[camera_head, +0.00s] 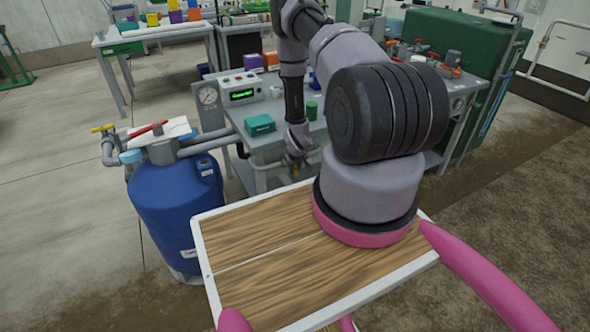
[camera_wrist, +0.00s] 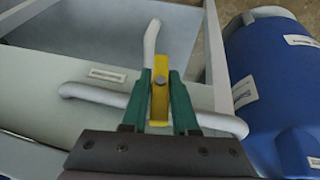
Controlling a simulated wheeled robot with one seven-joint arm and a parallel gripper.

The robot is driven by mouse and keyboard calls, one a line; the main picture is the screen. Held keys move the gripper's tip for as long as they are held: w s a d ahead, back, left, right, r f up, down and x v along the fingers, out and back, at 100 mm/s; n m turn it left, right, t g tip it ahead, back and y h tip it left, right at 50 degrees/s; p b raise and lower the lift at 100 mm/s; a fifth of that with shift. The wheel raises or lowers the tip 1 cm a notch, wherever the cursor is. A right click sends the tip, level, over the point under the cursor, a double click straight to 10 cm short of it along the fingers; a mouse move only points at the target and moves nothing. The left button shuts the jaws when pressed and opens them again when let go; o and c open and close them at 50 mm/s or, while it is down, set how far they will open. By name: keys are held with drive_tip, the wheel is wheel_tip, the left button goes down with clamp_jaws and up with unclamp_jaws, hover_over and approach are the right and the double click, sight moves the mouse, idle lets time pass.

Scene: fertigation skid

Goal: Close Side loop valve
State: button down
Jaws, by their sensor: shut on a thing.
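A yellow valve handle (camera_wrist: 159,100) sits on a grey pipe in the wrist view. The pipe (camera_wrist: 95,94) runs across the picture and has a branch going up. My gripper (camera_wrist: 160,85) has green fingers, which are shut on the yellow handle from both sides. The handle lies in line with the fingers and the upper branch, across the horizontal pipe. In the head view, my gripper (camera_head: 297,160) is low at the front of the grey bench, small and partly hidden. A small white label (camera_wrist: 107,74) is on the panel beside the pipe; its text is unreadable.
A blue tank (camera_head: 178,215) stands left of the bench and close to the gripper; it also shows in the wrist view (camera_wrist: 275,90). Another yellow-handled valve (camera_head: 103,129) is at the far left. The bench (camera_head: 240,135) carries a gauge (camera_head: 208,97) and a control box (camera_head: 240,91).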

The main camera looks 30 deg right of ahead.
drive_tip(key=shift+y, duration=1)
drive_tip(key=shift+m, duration=0.3)
drive_tip(key=c, duration=0.8)
unclamp_jaws()
drive_tip(key=shift+o, duration=0.2)
drive_tip(key=v, duration=1)
drive_tip(key=shift+r, duration=0.4)
drive_tip(key=shift+d, duration=0.1)
